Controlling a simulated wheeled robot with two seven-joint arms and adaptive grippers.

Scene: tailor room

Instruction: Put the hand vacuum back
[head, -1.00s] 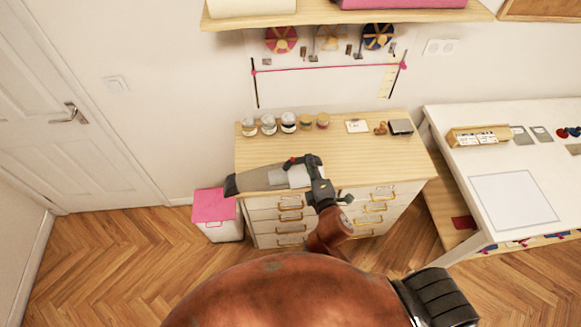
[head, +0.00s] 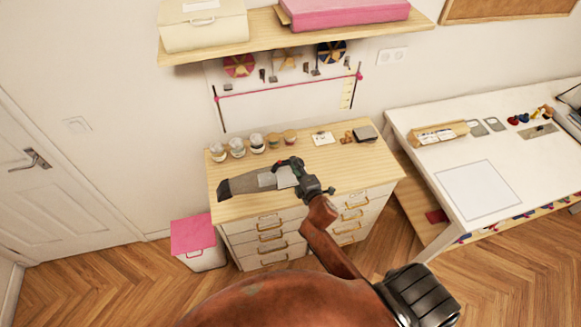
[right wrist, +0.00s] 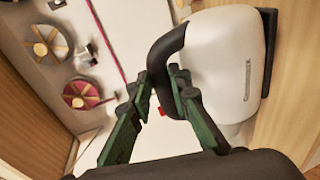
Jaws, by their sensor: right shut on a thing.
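The hand vacuum (head: 262,180) has a grey and white body and a dark nozzle that points left in the head view. It shows over the front part of the wooden dresser top (head: 330,162); whether it touches the top I cannot tell. My right gripper (head: 295,170) is shut on its dark handle. In the right wrist view the fingers (right wrist: 162,82) close around the dark loop handle, beside the white vacuum body (right wrist: 228,65). My left gripper is not in view.
Several small jars (head: 237,147) and a dark box (head: 365,134) stand along the dresser's back. A shelf (head: 300,37) hangs above. A pink-lidded bin (head: 193,235) stands left of the dresser, a white table (head: 510,170) right.

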